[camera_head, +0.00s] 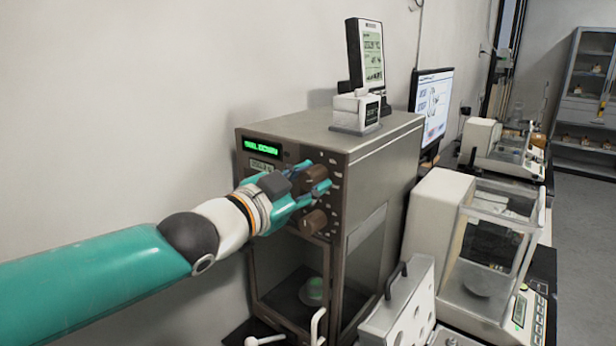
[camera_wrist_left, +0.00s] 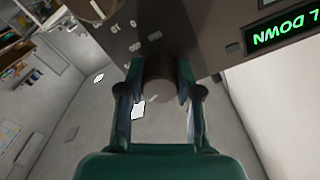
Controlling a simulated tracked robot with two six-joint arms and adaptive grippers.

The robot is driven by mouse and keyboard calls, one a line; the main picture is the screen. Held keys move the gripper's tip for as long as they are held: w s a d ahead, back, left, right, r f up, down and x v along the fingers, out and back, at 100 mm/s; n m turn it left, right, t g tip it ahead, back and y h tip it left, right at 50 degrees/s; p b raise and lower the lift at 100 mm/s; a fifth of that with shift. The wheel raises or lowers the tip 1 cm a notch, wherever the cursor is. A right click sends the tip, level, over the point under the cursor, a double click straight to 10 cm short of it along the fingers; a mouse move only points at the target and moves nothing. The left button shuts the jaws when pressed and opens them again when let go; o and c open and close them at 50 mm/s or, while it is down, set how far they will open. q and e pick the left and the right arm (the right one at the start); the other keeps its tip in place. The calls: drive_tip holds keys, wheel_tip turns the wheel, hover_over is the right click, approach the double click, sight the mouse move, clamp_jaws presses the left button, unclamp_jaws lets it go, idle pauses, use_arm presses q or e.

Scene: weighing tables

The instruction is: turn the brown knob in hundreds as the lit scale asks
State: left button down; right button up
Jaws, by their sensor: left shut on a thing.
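The lit scale (camera_head: 295,135) is a tall grey-brown cabinet with a green lit display (camera_head: 262,148). My right gripper is not in view.
A small white device (camera_head: 356,110) and an upright display panel (camera_head: 366,55) stand on the cabinet. A glass-sided balance (camera_head: 490,240) and a grey case with a handle (camera_head: 405,300) stand to the right. A monitor (camera_head: 432,105) is behind. The wall is close on the left.

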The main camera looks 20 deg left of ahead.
use_arm(q)
drive_tip(key=n+p, duration=0.1)
drive_tip(key=n, duration=0.2)
drive_tip(key=shift+n+p, duration=0.55)
drive_tip(key=shift+n, duration=0.75)
drive_tip(key=c, duration=0.8)
unclamp_jaws()
drive_tip(key=shift+o, duration=0.2)
drive_tip(key=v, duration=1.2)
